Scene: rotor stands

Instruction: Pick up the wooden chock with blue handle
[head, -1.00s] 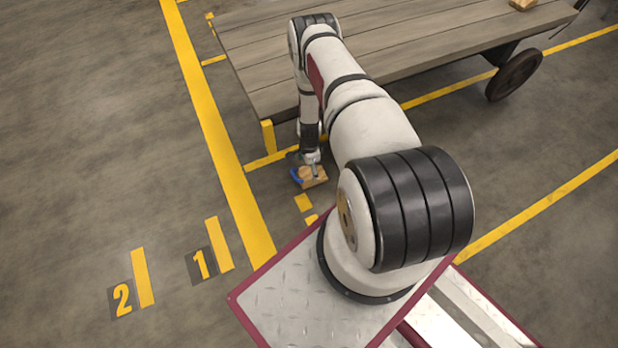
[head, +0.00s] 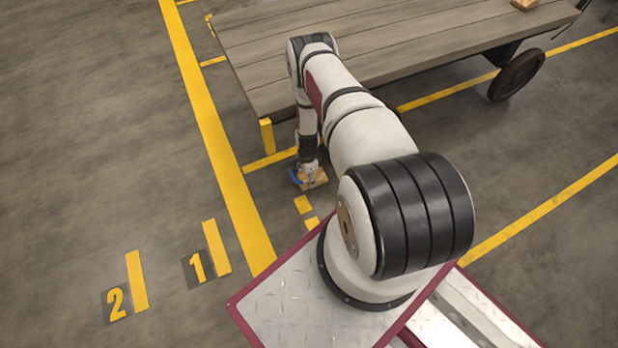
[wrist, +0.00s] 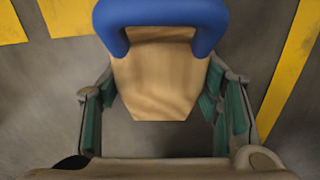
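The wooden chock (head: 318,183) sits on the floor just past the front of my base. Its blue handle (head: 295,177) shows at its left in the head view. In the wrist view the tan chock body (wrist: 160,80) fills the middle, with the blue handle (wrist: 165,12) arching at the top edge. My gripper (wrist: 160,88) is open, with a green-padded finger on either side of the chock body. The pads are close to its sides; I cannot tell whether they touch. In the head view my gripper (head: 309,174) is low over the chock and partly hides it.
A wooden flatbed cart (head: 400,50) stands behind the chock, with a yellow corner post (head: 267,135) near my arm and a dark wheel (head: 516,75). A small wooden piece (head: 524,4) lies on the cart. Open floor with yellow lines (head: 215,125) lies to the left.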

